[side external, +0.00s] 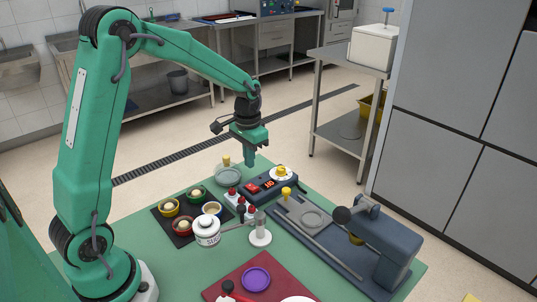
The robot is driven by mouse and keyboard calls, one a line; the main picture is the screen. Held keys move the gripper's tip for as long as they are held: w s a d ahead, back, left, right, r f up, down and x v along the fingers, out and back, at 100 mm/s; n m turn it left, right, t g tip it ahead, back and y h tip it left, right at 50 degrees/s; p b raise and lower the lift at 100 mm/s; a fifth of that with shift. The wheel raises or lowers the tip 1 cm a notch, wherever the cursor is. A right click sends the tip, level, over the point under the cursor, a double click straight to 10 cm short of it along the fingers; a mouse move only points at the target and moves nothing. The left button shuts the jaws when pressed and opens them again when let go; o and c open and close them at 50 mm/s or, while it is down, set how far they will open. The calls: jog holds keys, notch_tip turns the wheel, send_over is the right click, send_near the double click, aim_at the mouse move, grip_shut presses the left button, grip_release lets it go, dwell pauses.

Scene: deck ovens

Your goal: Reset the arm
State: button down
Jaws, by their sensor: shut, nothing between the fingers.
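My gripper (250,160) hangs from my green arm, pointing down above the far part of the green table (325,283). Its fingers are together and hold nothing. They are above and behind a dark device with a red display (268,184), apart from it as far as this view shows. A yellow piece sits on a pale round plate (281,173) on that device, just right of the gripper.
A black tray with coloured cups (170,207), a white jar (207,231) and red-topped bottles stand left of centre. A dark blue press-like machine (382,250) stands at right. A dark red board (238,275) with a purple dish (256,279) lies in front.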

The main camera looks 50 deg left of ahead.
jog(key=shift+r, duration=0.15)
jog(key=s+d+r+t, duration=0.2)
jog(key=s+r, duration=0.2)
jog(key=s, duration=0.3)
jog(key=s+d+r+t, duration=0.1)
jog(key=s+d+r, duration=0.2)
jog(key=s, duration=0.4)
jog(key=s+d+r+t, duration=0.2)
jog(key=s+d+r, duration=0.1)
jog(key=s+r, duration=0.3)
jog(key=shift+s+d+t, duration=0.25)
jog(key=shift+s+t, duration=0.05)
jog(key=shift+s, duration=0.1)
jog(key=c, duration=2.1)
grip_release()
